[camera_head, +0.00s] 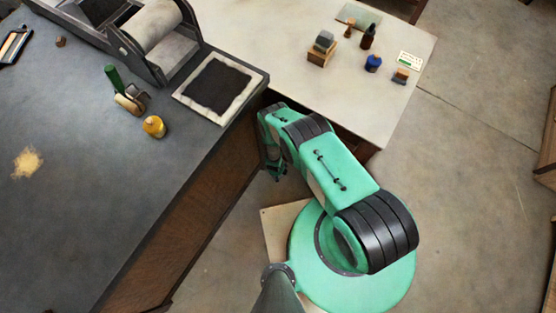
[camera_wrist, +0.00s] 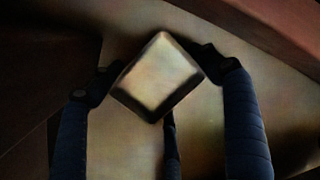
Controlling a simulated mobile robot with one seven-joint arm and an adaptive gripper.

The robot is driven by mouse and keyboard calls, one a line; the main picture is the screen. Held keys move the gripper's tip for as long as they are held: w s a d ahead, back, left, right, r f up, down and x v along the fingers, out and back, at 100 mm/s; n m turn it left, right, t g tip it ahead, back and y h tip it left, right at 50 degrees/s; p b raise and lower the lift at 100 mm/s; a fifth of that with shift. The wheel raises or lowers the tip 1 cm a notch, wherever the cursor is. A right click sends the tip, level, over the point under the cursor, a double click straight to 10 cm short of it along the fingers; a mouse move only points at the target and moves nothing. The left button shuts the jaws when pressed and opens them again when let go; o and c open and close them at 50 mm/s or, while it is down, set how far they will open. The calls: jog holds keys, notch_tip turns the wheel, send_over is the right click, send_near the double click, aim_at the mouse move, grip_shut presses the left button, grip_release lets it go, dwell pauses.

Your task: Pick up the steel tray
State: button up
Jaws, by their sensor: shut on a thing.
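The steel tray (camera_wrist: 155,82) shows in the wrist view as a small square with a dark rim and a pale, bare inside. It sits cornerwise between the fingers of my gripper (camera_wrist: 158,67), which is shut on it. One finger meets it at the left and one at the right; a third dark finger shows below it. In the head view my gripper (camera_head: 274,172) hangs low beside the dark counter, mostly hidden behind my arm. I cannot make out the tray in that view.
The dark counter (camera_head: 90,225) bears a press (camera_head: 150,30), a framed dark pad (camera_head: 218,86), a green-handled roller (camera_head: 127,96) and a yellow pot (camera_head: 154,126). A pale table (camera_head: 270,45) with several small items adjoins it. Open floor (camera_head: 470,210) lies at the right.

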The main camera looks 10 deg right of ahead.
jog(key=shift+r+p, duration=0.55)
jog(key=shift+r, duration=0.5)
jog(key=shift+r+p, duration=0.4)
jog(key=shift+r, duration=0.5)
jog(key=s+p, duration=0.1)
jog(key=s, duration=0.4)
jog(key=s+d+p, duration=0.1)
jog(key=s, duration=0.4)
jog(key=s+d+r+p, duration=0.1)
jog(key=s+p, duration=0.1)
jog(key=s, duration=0.3)
jog(key=shift+s+d, duration=0.25)
jog(key=shift+s, duration=0.15)
jog(key=shift+r, duration=0.1)
